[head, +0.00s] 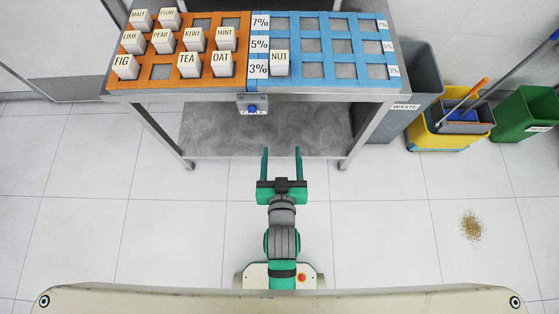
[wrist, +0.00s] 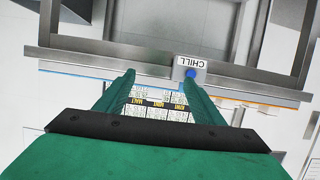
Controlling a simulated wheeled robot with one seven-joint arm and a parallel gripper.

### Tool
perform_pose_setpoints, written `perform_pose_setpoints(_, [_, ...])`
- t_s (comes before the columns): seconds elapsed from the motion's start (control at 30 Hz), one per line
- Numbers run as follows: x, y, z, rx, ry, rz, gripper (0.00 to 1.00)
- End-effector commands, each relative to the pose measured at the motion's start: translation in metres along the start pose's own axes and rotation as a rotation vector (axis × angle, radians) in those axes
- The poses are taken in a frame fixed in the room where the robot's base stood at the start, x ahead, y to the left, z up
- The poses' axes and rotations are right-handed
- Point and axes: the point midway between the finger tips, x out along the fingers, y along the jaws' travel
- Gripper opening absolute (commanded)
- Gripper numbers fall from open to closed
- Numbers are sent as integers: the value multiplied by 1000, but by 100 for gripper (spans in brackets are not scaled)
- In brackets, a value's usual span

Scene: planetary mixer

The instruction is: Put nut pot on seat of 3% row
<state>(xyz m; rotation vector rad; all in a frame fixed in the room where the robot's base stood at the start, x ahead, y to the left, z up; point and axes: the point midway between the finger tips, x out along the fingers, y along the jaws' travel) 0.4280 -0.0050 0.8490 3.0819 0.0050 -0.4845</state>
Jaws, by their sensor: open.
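The nut pot (head: 280,64), a white block-like pot labelled NUT, stands upright in the blue rack (head: 328,83). It is in the leftmost seat of the front row, right beside the 3% label (head: 258,70). The other seats of the 3% row look empty. My gripper (head: 281,152) is open and empty, in front of the table and well short of the pot. In the wrist view its two fingers (wrist: 159,76) are spread, with the table's front edge beyond them. I cannot make out the nut pot in the wrist view.
An orange rack (head: 150,85) with several labelled pots adjoins the blue one on the left. A CHILL panel with a blue button (head: 252,109) hangs on the table's front. A grey waste bin (head: 424,70), yellow mop bucket (head: 421,133) and green bin (head: 524,112) stand right. Crumbs (head: 471,227) lie on open floor.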

Motion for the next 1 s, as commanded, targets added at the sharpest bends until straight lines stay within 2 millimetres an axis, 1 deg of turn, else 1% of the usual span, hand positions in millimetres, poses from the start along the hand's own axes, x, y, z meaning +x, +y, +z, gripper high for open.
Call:
perform_pose_setpoints(0.03, [-16, 0, 11, 0, -4, 0, 62])
perform_pose_setpoints(0.1, [-35, 0, 21, 1, 4, 1, 62])
perform_pose_setpoints(0.17, [-53, -1, 28, 2, 11, 0, 62])
perform_pose_setpoints(0.3, [-95, -3, 40, 6, 28, -1, 62])
perform_pose_setpoints(0.5, [-152, -5, 46, 13, 52, 1, 62])
perform_pose_setpoints(0.6, [-173, -6, 45, 17, 62, 3, 62])
perform_pose_setpoints(0.7, [-187, -6, 44, 19, 71, 4, 62])
perform_pose_setpoints(0.77, [-191, -6, 43, 19, 74, 4, 62])
perform_pose_setpoints(1.0, [-194, -6, 42, 20, 79, 4, 62])
